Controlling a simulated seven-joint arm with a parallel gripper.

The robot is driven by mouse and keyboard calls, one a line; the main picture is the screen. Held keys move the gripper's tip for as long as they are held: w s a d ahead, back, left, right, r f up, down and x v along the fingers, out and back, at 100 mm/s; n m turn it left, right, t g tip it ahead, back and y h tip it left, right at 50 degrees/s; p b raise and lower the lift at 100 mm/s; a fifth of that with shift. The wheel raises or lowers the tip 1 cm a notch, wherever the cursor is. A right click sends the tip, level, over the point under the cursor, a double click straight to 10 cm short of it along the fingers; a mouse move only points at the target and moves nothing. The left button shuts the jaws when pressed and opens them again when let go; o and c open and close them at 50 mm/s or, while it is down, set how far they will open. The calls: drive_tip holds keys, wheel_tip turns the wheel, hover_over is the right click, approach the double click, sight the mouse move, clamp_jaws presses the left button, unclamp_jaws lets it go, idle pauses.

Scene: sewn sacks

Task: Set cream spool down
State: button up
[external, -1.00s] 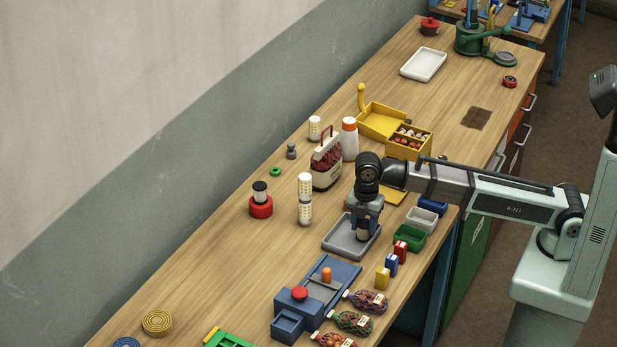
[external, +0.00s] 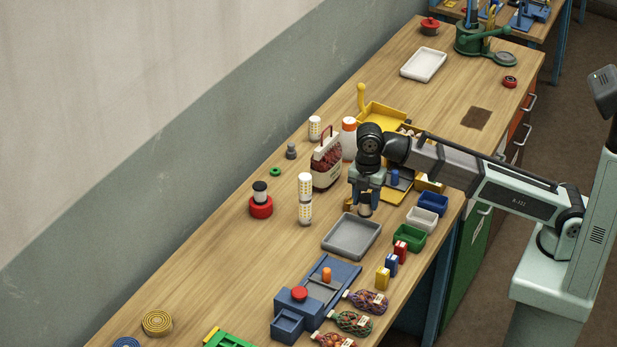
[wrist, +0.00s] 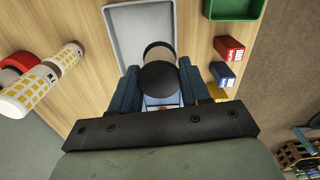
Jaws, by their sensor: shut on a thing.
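My gripper (external: 366,203) is shut on the cream spool (external: 366,211), which hangs upright below the fingers near the back edge of the grey tray (external: 335,246). In the wrist view the spool (wrist: 159,54) shows a tan side and a dark round end between my two blue fingers (wrist: 160,88). The spool overlaps the grey tray (wrist: 117,40) in that view. The tray looks empty. I cannot tell exactly how high the spool is above the bench.
Patterned white cylinders (external: 305,212) and a red-based spool holder (external: 261,207) stand left. Green (external: 409,240), white and blue bins and small boxes line the right edge. A blue fixture (external: 300,300) is in front. A red-filled carrier (external: 326,168) stands behind left.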

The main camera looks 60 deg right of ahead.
drive_tip(key=w+a+m, duration=0.1)
drive_tip(key=w+a, duration=0.5)
drive_tip(key=a, duration=0.4)
drive_tip(key=w+a+m, duration=0.1)
drive_tip(key=w+a, duration=0.5)
drive_tip(key=a, duration=0.5)
drive_tip(key=w+a, duration=0.6)
drive_tip(key=a, duration=0.4)
drive_tip(key=shift+w+a+f, duration=0.1)
drive_tip(key=shift+f, duration=2.5)
drive_tip(key=shift+w+a+f, duration=0.1)
drive_tip(key=shift+f, duration=2.5)
drive_tip(key=shift+f, duration=0.15)
drive_tip(key=o, duration=1)
drive_tip(key=shift+o, duration=0.2)
wheel_tip(320, 180, up, 12)
drive_tip(key=shift+r, duration=0.2)
